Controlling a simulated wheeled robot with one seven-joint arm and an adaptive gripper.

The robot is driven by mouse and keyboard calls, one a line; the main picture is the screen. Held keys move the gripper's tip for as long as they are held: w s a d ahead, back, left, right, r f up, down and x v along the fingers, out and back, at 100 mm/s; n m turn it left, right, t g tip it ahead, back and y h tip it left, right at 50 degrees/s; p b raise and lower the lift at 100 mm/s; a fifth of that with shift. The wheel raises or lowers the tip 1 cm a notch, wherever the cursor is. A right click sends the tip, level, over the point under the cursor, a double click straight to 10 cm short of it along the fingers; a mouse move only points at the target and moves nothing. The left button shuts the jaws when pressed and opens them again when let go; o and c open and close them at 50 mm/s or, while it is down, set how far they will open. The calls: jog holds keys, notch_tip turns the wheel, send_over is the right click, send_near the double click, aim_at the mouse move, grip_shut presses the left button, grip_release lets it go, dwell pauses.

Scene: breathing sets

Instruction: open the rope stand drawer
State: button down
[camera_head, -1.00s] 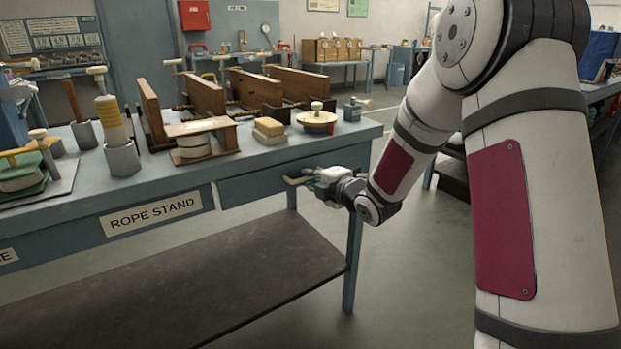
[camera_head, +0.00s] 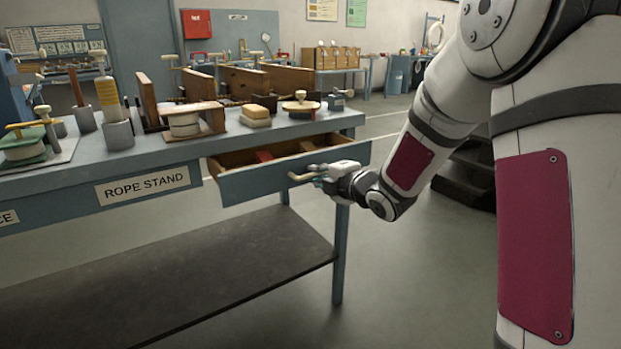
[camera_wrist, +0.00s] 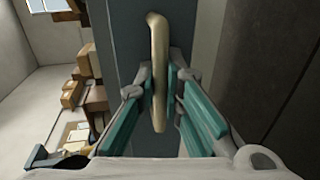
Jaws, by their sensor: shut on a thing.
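The rope stand drawer (camera_head: 265,181) is a blue-grey drawer under the workbench top, to the right of the ROPE STAND label (camera_head: 143,186). It stands partly open, and its wooden inside shows with a red item (camera_head: 264,156) in it. My gripper (camera_head: 313,177) is at the drawer front, shut on the pale drawer handle (camera_head: 298,177). In the wrist view the handle (camera_wrist: 157,50) runs upright between the teal finger pads of my gripper (camera_wrist: 160,95). The drawer front (camera_wrist: 128,40) lies behind it.
On the workbench (camera_head: 80,165) stand wooden vise-like frames (camera_head: 250,80), a spool stand (camera_head: 190,123), a stacked block (camera_head: 256,116) and a round item (camera_head: 300,105). A dark lower shelf (camera_head: 200,270) lies below. The floor (camera_head: 420,270) right of the bench leg is clear.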

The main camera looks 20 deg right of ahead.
jog(key=shift+f+b+v, duration=0.2)
jog(key=shift+b+v, duration=0.05)
jog(key=shift+v, duration=0.7)
jog(key=shift+f+b+v, duration=0.2)
jog(key=shift+b+v, duration=0.05)
jog(key=shift+v, duration=0.65)
jog(key=c, duration=1.7)
grip_release()
jog(key=shift+s, duration=0.1)
jog(key=v, duration=1.2)
jog(key=shift+d, duration=0.15)
